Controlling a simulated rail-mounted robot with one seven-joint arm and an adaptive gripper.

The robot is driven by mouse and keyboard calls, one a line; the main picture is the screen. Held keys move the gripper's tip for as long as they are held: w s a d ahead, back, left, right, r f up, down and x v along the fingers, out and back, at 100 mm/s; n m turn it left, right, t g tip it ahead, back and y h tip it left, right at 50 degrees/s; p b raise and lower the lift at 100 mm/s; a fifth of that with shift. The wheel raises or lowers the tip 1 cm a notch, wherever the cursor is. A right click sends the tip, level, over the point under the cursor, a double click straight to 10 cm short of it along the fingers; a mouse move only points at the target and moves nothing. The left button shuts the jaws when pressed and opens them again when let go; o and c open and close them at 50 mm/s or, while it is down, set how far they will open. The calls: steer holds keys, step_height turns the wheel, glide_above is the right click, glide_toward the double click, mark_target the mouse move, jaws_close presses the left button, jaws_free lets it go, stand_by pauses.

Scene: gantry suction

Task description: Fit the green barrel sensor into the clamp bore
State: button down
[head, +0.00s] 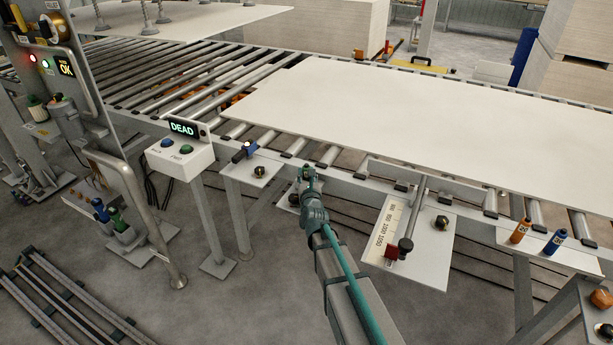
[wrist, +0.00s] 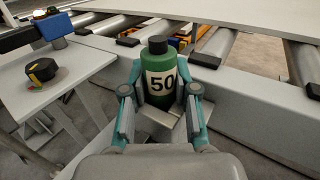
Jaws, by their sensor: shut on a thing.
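The green barrel sensor (wrist: 161,82) has a black cap and a white label reading 50. It stands roughly upright between the fingers of my gripper (wrist: 160,100), which is shut on it. In the head view the sensor (head: 306,171) is a small green shape at the end of my arm, in front of the conveyor's side rail. A light metal bracket (wrist: 178,122) shows just around the sensor's lower part; whether the sensor touches it or sits in a bore, I cannot tell. The sensor's lower end and the clamp bore are hidden.
Left of my gripper, a plate (head: 262,173) carries a black knob and a blue-ended dark device (head: 244,151). A scale plate (head: 416,240) lies to the right. Orange (head: 520,231) and blue (head: 556,242) barrels stand farther right. A large board (head: 430,115) covers the rollers behind.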

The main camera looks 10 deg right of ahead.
steer(key=shift+s+f+b, duration=0.2)
steer(key=shift+f+b, duration=0.5)
steer(key=shift+b, duration=0.15)
steer(key=c, duration=0.9)
jaws_free()
steer(key=shift+r+p, duration=0.25)
steer(key=shift+p, duration=0.2)
steer(key=shift+r+p, duration=0.4)
steer(key=shift+p, duration=0.45)
steer(key=s+b, duration=0.1)
steer(key=s, duration=0.3)
steer(key=s+b, duration=0.1)
steer(key=s, duration=0.2)
steer(key=s+a+b, duration=0.1)
steer(key=s, duration=0.3)
steer(key=shift+s+r, duration=0.15)
steer(key=shift+s, duration=0.15)
steer(key=shift+d, duration=0.1)
